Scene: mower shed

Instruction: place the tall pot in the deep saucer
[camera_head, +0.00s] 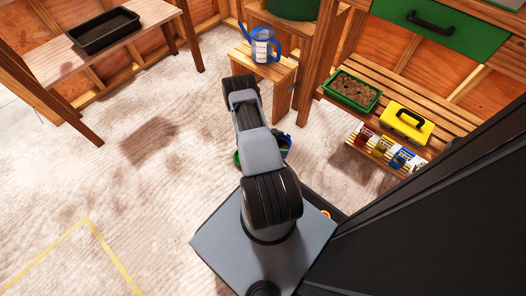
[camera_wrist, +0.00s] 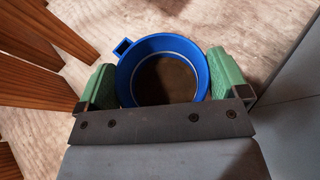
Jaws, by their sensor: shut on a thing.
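My gripper (camera_wrist: 161,84) is shut on a round blue pot (camera_wrist: 130,84), with one green finger on each side of it. In the wrist view I look down into the pot; its inside is brownish, and a small square blue tab sticks out at the upper left of its rim. I cannot tell how tall it is from above. In the head view my arm hides most of the pot, and only a bit of blue shows beside a green finger. I cannot make out a deep saucer for certain in either view.
A blue-handled jug (camera_head: 262,47) stands on a wooden stool (camera_head: 276,73). A black tray (camera_head: 103,31) sits on the left bench. A soil-filled green tray (camera_head: 352,91), yellow toolbox (camera_head: 407,123) and rack of packets (camera_head: 387,150) are at right. The left floor is clear.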

